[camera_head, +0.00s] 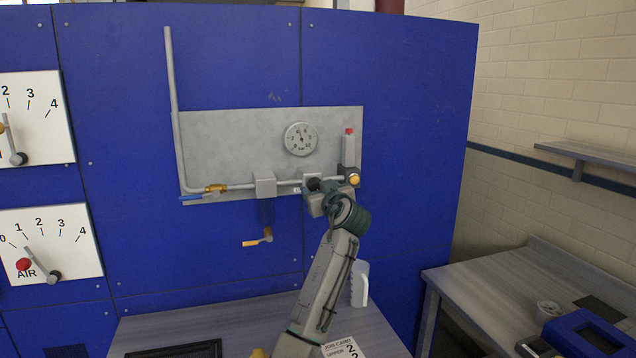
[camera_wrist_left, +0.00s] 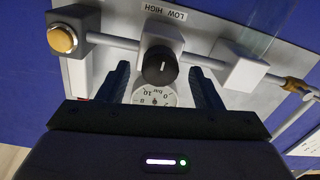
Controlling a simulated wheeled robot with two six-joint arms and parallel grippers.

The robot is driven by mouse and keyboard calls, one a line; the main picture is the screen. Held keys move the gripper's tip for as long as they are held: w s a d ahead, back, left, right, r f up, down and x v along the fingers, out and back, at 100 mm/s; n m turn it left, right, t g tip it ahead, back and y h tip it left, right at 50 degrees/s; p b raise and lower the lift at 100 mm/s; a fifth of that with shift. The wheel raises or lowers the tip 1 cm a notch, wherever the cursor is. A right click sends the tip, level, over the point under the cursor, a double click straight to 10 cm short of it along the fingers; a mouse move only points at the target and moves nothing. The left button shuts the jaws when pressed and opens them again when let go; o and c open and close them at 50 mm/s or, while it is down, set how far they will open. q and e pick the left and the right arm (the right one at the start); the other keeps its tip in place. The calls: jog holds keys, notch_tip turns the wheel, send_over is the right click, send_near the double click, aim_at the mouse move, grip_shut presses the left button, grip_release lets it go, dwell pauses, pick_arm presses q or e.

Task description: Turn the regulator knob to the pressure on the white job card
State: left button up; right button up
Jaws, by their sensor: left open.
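The black regulator knob (camera_wrist_left: 160,66) sits on a grey block on the pipe, with a white pointer mark and a LOW HIGH label beside it. My left gripper (camera_wrist_left: 160,82) is open, with one finger on each side of the knob; contact cannot be told. In the head view my left gripper (camera_head: 316,190) largely hides the knob. The round pressure gauge (camera_head: 300,138) has its needle pointing roughly up; it is partly seen in the wrist view (camera_wrist_left: 152,97). The white job card (camera_head: 343,349) lies on the bench, cut off by the frame; its pressure is unreadable.
A yellow button (camera_head: 354,180) and a red-topped grey unit (camera_head: 348,150) are right of the gripper. Two lever dials (camera_head: 50,245) are at left. A grey bench (camera_head: 190,313) lies below the panel, with a side table (camera_head: 490,285) at right.

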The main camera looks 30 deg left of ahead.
pick_arm(q)
jog(key=shift+w+a, duration=0.35)
jog(key=shift+a, duration=0.05)
jog(key=shift+w+a, duration=0.1)
jog(key=shift+a, duration=0.05)
jog(key=c, duration=1)
pick_arm(e)
jog(key=shift+w+a+r, duration=0.15)
jog(key=shift+a+r, duration=0.1)
jog(key=shift+a, duration=0.05)
jog(key=shift+d, duration=0.15)
